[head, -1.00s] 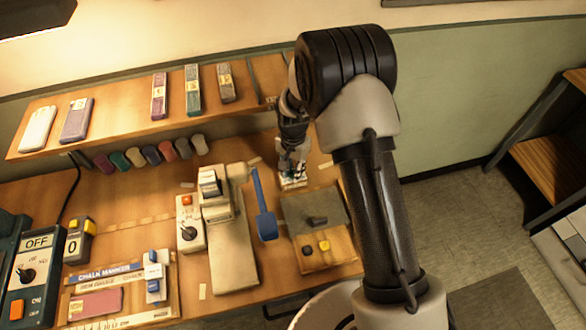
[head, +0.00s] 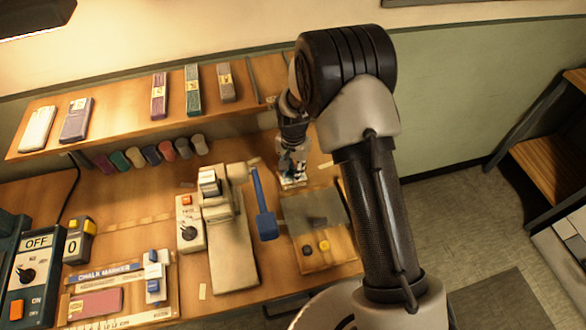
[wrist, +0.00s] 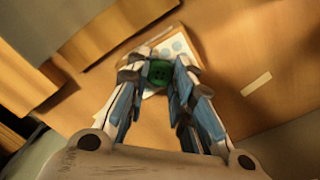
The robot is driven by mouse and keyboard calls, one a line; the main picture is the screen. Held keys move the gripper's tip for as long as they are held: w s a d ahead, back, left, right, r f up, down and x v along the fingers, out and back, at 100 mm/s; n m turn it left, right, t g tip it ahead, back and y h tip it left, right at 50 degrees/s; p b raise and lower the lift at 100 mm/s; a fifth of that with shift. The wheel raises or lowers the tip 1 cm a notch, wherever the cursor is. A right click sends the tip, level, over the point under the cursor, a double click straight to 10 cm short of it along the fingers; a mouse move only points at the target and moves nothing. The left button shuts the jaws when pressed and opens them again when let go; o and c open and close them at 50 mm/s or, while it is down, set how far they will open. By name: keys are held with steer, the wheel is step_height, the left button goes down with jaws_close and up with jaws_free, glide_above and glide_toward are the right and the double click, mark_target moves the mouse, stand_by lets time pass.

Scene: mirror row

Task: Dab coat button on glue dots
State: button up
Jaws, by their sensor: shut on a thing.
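In the wrist view my gripper (wrist: 160,75) is shut on a round green coat button (wrist: 159,72). The button is held between the fingertips and faces the camera. Just past the fingertips lies a small white card with pale blue round dots (wrist: 178,46), the likely glue dots. The gripper partly covers this card, and I cannot tell whether the button touches it. In the head view my gripper (head: 291,178) points down over the card at the back of the bench, and the button cannot be made out there.
A beige press with a blue lever (head: 264,205) stands to the left. A shelf (head: 120,105) with several boxes runs behind. Bench space right of the card is bare.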

steer(key=shift+r+p, duration=2.2)
steer(key=shift+r, duration=1.25)
steer(key=shift+w+r, duration=0.1)
steer(key=shift+w, duration=0.05)
steer(key=shift+r, duration=0.15)
